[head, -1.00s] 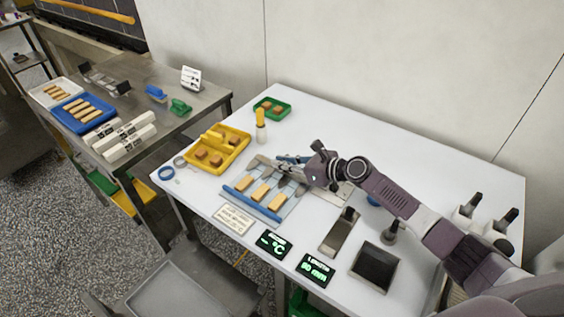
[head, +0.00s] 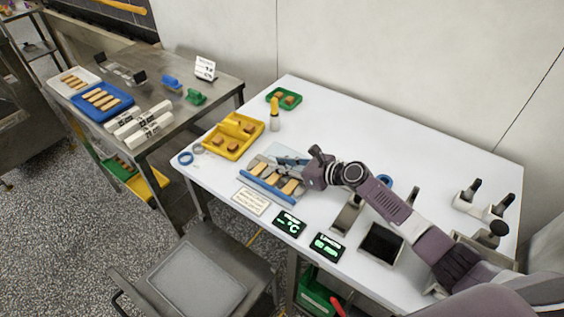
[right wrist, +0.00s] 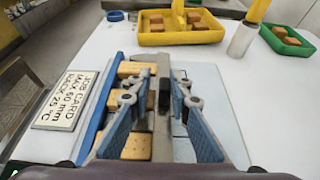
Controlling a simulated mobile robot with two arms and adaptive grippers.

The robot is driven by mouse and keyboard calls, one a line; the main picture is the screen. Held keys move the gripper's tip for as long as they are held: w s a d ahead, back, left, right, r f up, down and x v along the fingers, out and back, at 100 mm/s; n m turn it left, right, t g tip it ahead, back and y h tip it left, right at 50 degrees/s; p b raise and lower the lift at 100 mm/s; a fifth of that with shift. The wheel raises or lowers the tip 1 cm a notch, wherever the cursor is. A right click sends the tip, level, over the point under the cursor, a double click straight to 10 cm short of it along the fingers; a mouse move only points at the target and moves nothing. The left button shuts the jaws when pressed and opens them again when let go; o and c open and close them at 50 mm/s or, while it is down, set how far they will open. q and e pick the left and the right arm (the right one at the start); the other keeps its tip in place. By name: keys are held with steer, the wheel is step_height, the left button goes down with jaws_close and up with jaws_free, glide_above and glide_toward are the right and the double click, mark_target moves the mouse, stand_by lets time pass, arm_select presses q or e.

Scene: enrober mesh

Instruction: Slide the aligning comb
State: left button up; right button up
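Several tan bars (head: 272,178) lie on a light board along a blue rail (head: 266,187). The bars also show in the right wrist view (right wrist: 137,147), partly hidden by my left-hand finger, beside the same blue rail (right wrist: 98,126). My right gripper (right wrist: 160,102) is low over the board, its two blue-padded fingers spread apart. A grey metal strip, seemingly the aligning comb (right wrist: 162,126), runs between the fingers, with a dark upright piece (right wrist: 165,92) on it. I see gaps beside this piece, so I see no grip on it. My left gripper is not in view.
A yellow tray (head: 254,130), a yellow-topped bottle (head: 275,123) and a green tray (head: 297,96) stand behind the board. A job card (head: 251,201) and two dark displays (head: 290,223) lie in front.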

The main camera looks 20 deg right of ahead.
steer(key=shift+o, duration=1.1)
steer(key=shift+s+a, duration=0.1)
steer(key=shift+a, duration=0.05)
steer(key=shift+d, duration=0.25)
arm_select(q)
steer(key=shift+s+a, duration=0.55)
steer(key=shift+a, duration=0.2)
arm_select(e)
steer(key=v, duration=1.1)
steer(key=shift+s+d+r, duration=0.15)
steer(key=shift+s, duration=0.15)
